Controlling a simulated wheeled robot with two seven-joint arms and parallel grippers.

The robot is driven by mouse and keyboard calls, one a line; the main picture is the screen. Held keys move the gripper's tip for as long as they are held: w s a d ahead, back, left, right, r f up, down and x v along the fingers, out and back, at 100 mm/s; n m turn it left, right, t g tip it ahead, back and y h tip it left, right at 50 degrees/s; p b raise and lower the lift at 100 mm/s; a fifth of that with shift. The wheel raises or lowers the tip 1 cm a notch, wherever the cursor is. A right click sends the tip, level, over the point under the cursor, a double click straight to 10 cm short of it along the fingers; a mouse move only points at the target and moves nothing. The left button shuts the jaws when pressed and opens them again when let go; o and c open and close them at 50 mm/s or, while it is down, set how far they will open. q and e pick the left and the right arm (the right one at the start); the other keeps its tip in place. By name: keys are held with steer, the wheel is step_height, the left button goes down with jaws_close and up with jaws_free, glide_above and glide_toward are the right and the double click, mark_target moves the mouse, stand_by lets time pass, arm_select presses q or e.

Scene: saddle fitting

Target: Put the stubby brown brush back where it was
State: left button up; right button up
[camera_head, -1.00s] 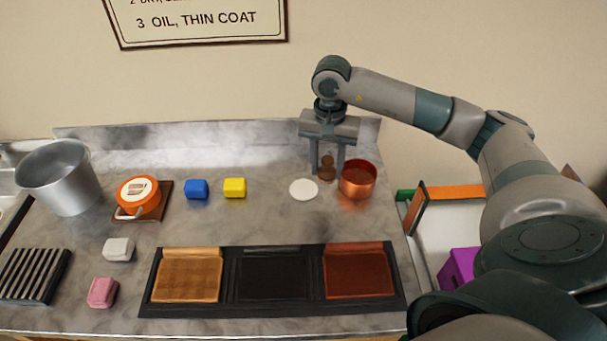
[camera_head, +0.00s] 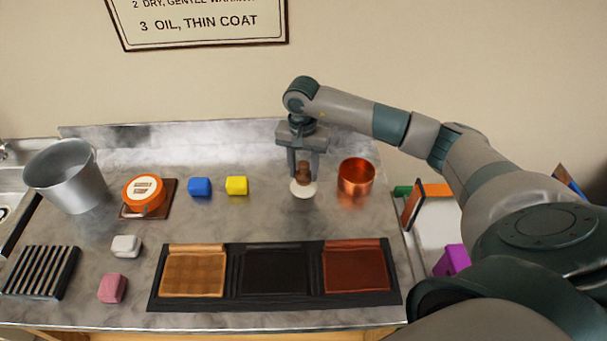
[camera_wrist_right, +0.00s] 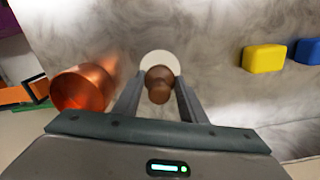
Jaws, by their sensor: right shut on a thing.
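The stubby brown brush (camera_head: 304,173) is upright between the fingers of my right gripper (camera_head: 304,172), which is shut on it. In the right wrist view the brush (camera_wrist_right: 159,85) shows between the two fingertips (camera_wrist_right: 159,92). A round white disc (camera_head: 303,190) lies on the counter; the brush is over it and covers part of it. I cannot tell whether the brush touches the disc. In the right wrist view the disc (camera_wrist_right: 158,60) shows behind the brush. My left gripper is not in view.
A copper pot (camera_head: 356,177) stands just right of the disc. Yellow (camera_head: 237,186) and blue (camera_head: 200,187) blocks lie to the left. A dark tray (camera_head: 234,291) with coloured pads lies in front. The counter between disc and tray is clear.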

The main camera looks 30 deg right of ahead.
mark_target(304, 174)
steer(key=shift+f+p, duration=0.5)
steer(key=shift+f, duration=0.85)
steer(key=shift+f, duration=0.15)
steer(key=o, duration=0.9)
